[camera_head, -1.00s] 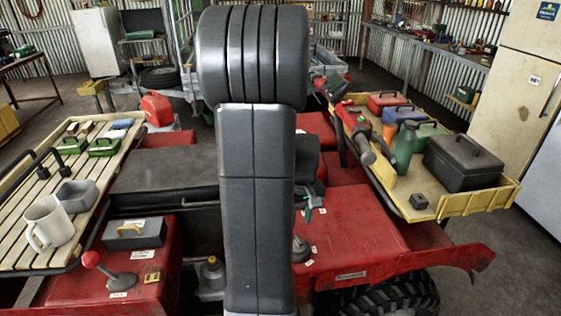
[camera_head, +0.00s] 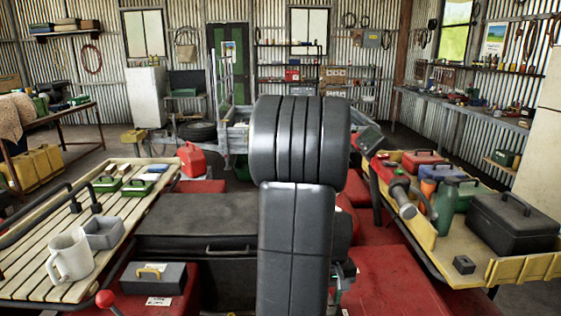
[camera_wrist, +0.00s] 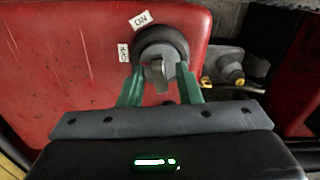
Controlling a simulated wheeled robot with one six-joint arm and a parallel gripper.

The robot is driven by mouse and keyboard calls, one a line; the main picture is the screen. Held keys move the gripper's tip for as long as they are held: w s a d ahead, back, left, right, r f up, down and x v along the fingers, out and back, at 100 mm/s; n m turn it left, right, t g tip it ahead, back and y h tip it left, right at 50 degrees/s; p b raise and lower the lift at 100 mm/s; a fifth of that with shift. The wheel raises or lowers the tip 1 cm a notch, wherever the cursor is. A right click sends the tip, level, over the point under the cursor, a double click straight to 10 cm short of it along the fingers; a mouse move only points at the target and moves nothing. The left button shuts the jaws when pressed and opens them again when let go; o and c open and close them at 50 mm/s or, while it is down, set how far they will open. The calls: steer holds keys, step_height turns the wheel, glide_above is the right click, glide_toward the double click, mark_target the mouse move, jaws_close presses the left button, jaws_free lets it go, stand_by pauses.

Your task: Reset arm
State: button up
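My gripper (camera_wrist: 159,85) shows in the wrist view with its two green fingers apart. Beyond and between them is a round dark switch (camera_wrist: 160,50) with a grey tab, on a red panel (camera_wrist: 75,60). White labels sit beside the switch, one reading "ON" (camera_wrist: 141,19). The fingertips are near the tab, and I see no clear grip on it. In the head view my own arm fills the middle and hides most of the gripper and the switch.
A slatted rack (camera_head: 55,230) at left carries a mug (camera_head: 70,256) and a grey box (camera_head: 103,232). A yellow-edged tray (camera_head: 470,257) at right carries a black toolbox (camera_head: 512,222) and a green jug (camera_head: 444,207). A red can (camera_head: 193,160) stands behind.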

stand_by(0.4)
steer(key=shift+r+n, duration=0.25)
steer(key=shift+n, duration=0.05)
step_height(320, 180, up, 8)
steer(key=p, duration=0.6)
steer(key=shift+f, duration=0.15)
step_height(320, 180, down, 9)
steer(key=b, duration=0.6)
steer(key=shift+b, duration=0.35)
steer(key=shift+r+p, duration=0.35)
steer(key=m, duration=1)
steer(key=shift+m, duration=0.3)
steer(key=m, duration=0.3)
steer(key=shift+r+m, duration=0.1)
steer(key=shift+m, duration=0.3)
step_height(320, 180, up, 6)
steer(key=p, duration=0.4)
steer(key=shift+r+p, duration=0.25)
steer(key=shift+p, duration=0.05)
